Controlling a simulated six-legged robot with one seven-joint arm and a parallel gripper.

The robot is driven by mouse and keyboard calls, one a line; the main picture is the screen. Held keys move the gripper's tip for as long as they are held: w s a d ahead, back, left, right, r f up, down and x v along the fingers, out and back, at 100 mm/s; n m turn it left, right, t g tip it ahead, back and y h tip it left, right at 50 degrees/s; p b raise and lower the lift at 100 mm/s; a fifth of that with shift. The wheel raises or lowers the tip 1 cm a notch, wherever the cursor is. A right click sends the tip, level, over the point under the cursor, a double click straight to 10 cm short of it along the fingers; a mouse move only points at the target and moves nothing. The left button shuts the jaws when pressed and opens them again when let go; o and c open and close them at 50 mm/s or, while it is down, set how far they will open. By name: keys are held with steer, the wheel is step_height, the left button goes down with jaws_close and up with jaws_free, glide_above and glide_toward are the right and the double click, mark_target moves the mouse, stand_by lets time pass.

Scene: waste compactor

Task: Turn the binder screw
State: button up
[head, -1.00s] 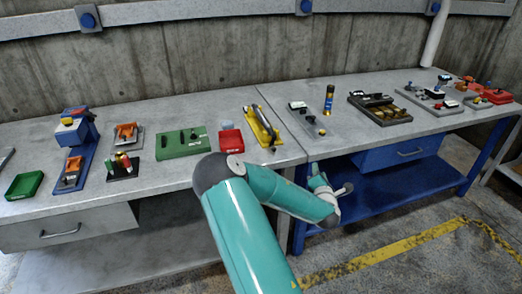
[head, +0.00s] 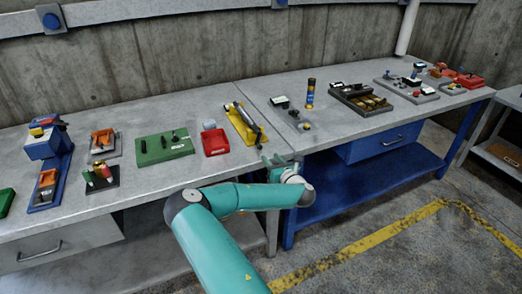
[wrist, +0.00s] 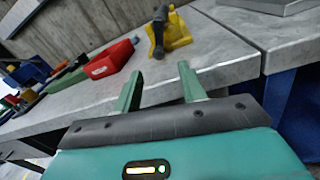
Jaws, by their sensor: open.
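I cannot tell for sure which item carries the binder screw. Small fittings with knobs stand on the benches, such as a grey plate with a yellow-tipped knob (head: 303,125) and a yellow stand with a dark bar (head: 243,124). The yellow stand also shows ahead in the wrist view (wrist: 178,34). My gripper (head: 279,160) is at the front edge of the benches, near their joint. In the wrist view its two green fingers (wrist: 160,76) are apart with nothing between them.
A red box (head: 215,143), a green block (head: 164,148) and a blue device (head: 48,150) stand on the left bench. A dark tray (head: 361,99) and a blue-yellow can (head: 310,93) stand on the right bench. Bare bench top (head: 205,178) lies along the front edge.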

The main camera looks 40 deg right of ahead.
mark_target(261, 148)
steer(key=x, duration=0.7)
steer(key=shift+w+a, duration=0.1)
steer(key=shift+w, duration=0.2)
jaws_close()
